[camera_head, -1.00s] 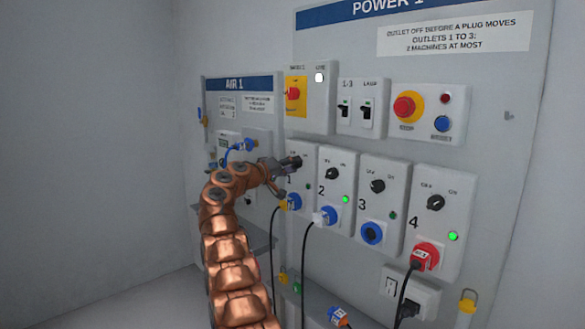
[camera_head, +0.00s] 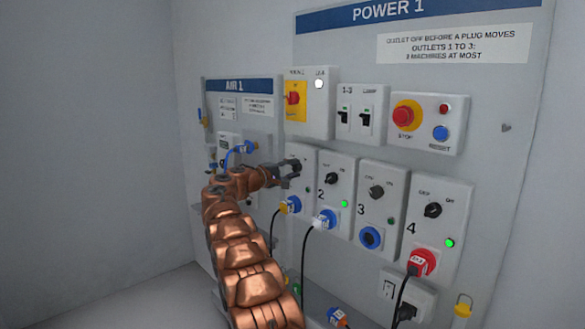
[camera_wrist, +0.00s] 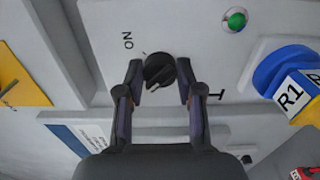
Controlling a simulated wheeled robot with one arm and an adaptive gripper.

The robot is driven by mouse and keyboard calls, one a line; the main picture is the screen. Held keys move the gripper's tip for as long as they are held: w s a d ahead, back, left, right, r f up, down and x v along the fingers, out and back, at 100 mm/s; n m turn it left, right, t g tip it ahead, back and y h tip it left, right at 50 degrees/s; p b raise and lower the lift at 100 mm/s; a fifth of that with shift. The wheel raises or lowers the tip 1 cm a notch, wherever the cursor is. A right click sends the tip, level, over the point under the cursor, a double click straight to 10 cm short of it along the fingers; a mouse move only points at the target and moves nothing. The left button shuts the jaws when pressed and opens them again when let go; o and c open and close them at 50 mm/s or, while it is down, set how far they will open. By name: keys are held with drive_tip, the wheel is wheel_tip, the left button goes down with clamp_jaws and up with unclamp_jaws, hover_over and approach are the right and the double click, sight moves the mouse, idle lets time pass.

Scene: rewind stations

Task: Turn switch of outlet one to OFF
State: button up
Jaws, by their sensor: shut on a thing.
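The outlet one switch (camera_wrist: 160,70) is a round black knob on a pale panel, with an ON mark near it in the wrist view. My gripper (camera_wrist: 160,76) has a finger on each side of the knob and is shut on it. The knob's exact pointer direction is hard to tell. The outlet one lamp (camera_wrist: 236,18) is green and looks dull in the head view. A blue plug with an R1 tag (camera_wrist: 291,97) sits in the outlet below.
Outlet two's knob (camera_head: 331,179) is close on the right, with a lit green lamp. Outlets three (camera_head: 376,192) and four (camera_head: 433,210) lie further right. A switch box with a red knob (camera_head: 293,99) is above. Black cables hang below the plugs.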

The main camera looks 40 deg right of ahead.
idle(0.4)
drive_tip(key=o, duration=1.2)
drive_tip(key=shift+c, duration=0.2)
drive_tip(key=a, duration=1.2)
drive_tip(key=shift+w, duration=0.15)
